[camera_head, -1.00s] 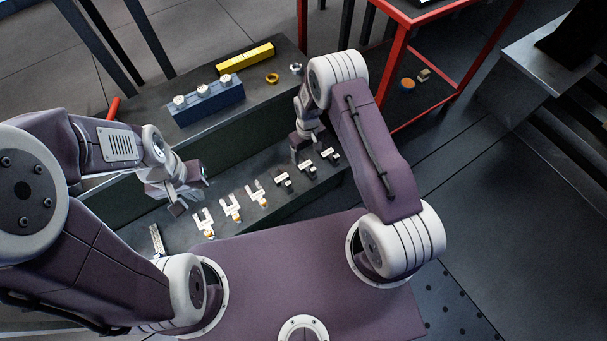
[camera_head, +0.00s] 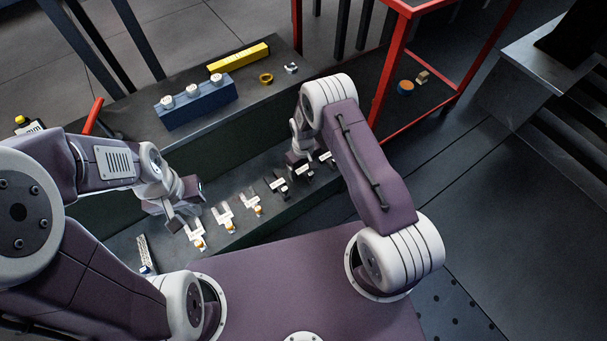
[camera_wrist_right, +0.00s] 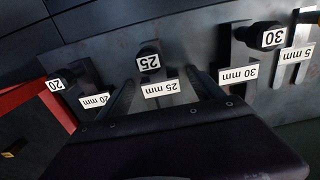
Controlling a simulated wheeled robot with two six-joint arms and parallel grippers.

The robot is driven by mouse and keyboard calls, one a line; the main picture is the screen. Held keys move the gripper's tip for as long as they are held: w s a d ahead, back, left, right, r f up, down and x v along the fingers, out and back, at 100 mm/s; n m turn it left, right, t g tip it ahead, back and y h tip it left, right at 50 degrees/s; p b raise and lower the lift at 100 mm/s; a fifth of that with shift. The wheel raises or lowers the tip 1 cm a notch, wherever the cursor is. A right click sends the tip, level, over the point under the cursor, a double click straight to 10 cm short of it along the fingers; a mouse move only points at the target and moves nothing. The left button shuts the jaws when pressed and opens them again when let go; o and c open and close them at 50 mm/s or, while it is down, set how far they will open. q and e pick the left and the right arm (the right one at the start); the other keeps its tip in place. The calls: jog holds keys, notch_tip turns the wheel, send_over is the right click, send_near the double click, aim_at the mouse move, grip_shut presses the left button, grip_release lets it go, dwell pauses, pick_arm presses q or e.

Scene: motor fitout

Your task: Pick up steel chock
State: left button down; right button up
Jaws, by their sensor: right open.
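Dark forked metal pieces lie in a row on the lower step; I cannot tell for sure which is the steel chock. The fingers are apart and no grip shows. In the head view, my right gripper (camera_head: 297,160) is low over these pieces and partly hides them. My left gripper (camera_head: 182,216) is beside the lighter forked pieces (camera_head: 223,215); its jaw gap is unclear.
Pieces marked 20 (camera_wrist_right: 54,84) and 30 (camera_wrist_right: 272,37) lie on either side. The upper bench holds a blue block (camera_head: 196,102), a yellow bar (camera_head: 238,58), a brass ring (camera_head: 266,78) and a small silver part (camera_head: 291,68). A red-framed cart (camera_head: 378,90) stands close on the right.

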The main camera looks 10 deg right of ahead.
jog(key=shift+r, duration=0.15)
grip_shut()
